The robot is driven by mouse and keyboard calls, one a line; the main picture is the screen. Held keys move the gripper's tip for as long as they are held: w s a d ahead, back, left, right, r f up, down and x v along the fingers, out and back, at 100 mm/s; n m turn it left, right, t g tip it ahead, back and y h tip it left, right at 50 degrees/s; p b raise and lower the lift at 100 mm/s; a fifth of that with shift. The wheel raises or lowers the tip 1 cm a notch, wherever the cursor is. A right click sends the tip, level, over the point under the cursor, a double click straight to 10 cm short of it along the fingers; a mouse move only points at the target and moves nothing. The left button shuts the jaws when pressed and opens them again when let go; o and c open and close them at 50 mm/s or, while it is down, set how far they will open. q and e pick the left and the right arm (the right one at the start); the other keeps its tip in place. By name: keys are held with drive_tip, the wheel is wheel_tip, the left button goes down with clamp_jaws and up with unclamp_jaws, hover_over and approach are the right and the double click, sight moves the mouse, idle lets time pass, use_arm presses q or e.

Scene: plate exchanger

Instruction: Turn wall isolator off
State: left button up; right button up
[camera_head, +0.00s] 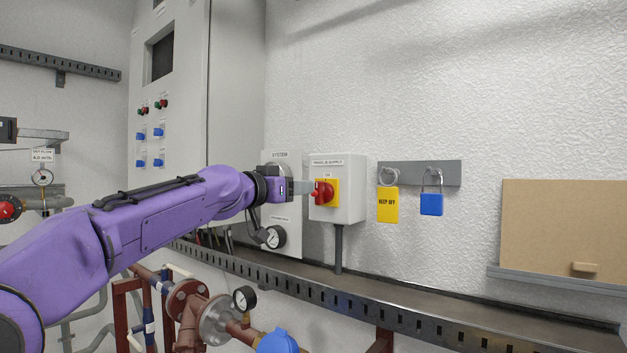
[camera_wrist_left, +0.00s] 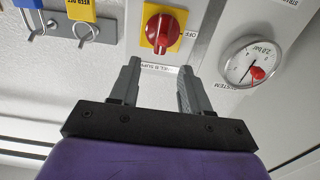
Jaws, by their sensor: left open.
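The wall isolator is a pale grey box (camera_head: 350,212) on the wall with a yellow plate (camera_head: 334,184) and a red rotary knob (camera_head: 323,193). In the left wrist view the red knob (camera_wrist_left: 163,28) lies beyond the fingertips, on its yellow square. An "OFF" mark is beside the plate there. My left gripper (camera_head: 312,187) reaches in from the left, close to the knob. In the left wrist view the left gripper (camera_wrist_left: 159,75) is open, with nothing between its fingers. Contact with the knob cannot be told. My right gripper is not in view.
A yellow tag (camera_head: 388,205) and a blue padlock (camera_head: 431,204) hang on a grey wall strip right of the isolator. A system panel with a gauge (camera_head: 275,237) stands left of it. A slotted tray (camera_head: 400,308) runs below. Pipes and a flange (camera_head: 215,320) stand lower.

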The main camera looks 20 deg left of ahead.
sight(317, 187)
use_arm(q)
drive_tip(key=p+x, duration=0.3)
drive_tip(key=x, duration=0.3)
drive_tip(key=shift+w, duration=0.2)
drive_tip(key=shift+w+d+f, duration=0.15)
drive_tip(key=shift+w+f, duration=0.05)
drive_tip(key=shift+w, duration=0.2)
drive_tip(key=shift+s, duration=0.1)
drive_tip(key=shift+s, duration=0.1)
clamp_jaws()
